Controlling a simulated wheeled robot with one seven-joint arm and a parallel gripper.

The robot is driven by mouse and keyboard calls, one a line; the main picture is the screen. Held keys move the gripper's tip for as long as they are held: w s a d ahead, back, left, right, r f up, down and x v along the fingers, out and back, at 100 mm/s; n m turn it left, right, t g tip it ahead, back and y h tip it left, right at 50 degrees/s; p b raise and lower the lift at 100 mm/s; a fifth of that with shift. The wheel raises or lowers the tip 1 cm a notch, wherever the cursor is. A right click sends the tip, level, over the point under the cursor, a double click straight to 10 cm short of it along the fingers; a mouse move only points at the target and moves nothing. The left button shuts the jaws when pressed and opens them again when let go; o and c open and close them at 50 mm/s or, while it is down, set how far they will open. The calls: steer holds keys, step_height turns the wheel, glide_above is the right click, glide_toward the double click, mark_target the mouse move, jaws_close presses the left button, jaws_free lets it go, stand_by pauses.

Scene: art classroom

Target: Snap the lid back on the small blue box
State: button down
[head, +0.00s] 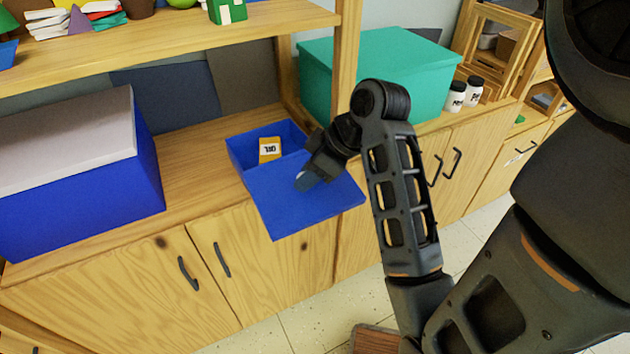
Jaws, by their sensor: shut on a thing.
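The small blue box (240,145) stands open on the wooden cabinet top, near its front edge. A small orange and white carton (270,149) lies inside it. The flat blue lid (285,215) is in front of the box, covers its front part in the picture and reaches out past the cabinet edge. My gripper (307,180) is shut on the lid near the lid's far right part. My gripper and wrist hide the box's right end. I cannot tell whether the lid touches the box.
A large blue box with a grey lid (75,195) stands at the left. A teal box (385,75) and two white jars (464,94) stand at the right. A shelf (170,40) with a post (346,45) is above and behind. Bare cabinet top (195,160) lies left of the small box.

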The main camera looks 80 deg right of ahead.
steer(key=w+d+b, duration=0.1)
steer(key=w+d, duration=0.4)
steer(key=d, duration=0.1)
steer(key=w+d+b, duration=0.2)
steer(key=w+d, duration=0.3)
steer(key=d, duration=0.1)
steer(key=w+d+f+b, duration=0.1)
steer(key=w+d, duration=0.4)
steer(key=d, duration=0.1)
steer(key=shift+w, duration=0.2)
stand_by(0.9)
steer(key=shift+f+b, duration=0.25)
steer(key=shift+b, duration=0.05)
steer(key=shift+s+a+f+p, duration=0.1)
steer(key=shift+s+a+p, duration=0.2)
steer(key=shift+s+a, duration=0.25)
stand_by(0.6)
steer(key=shift+n, duration=0.3)
stand_by(0.3)
steer(key=shift+d+r+p, duration=0.15)
steer(key=shift+r+p, duration=0.15)
steer(key=shift+p, duration=0.05)
steer(key=shift+f, duration=0.9)
stand_by(1.8)
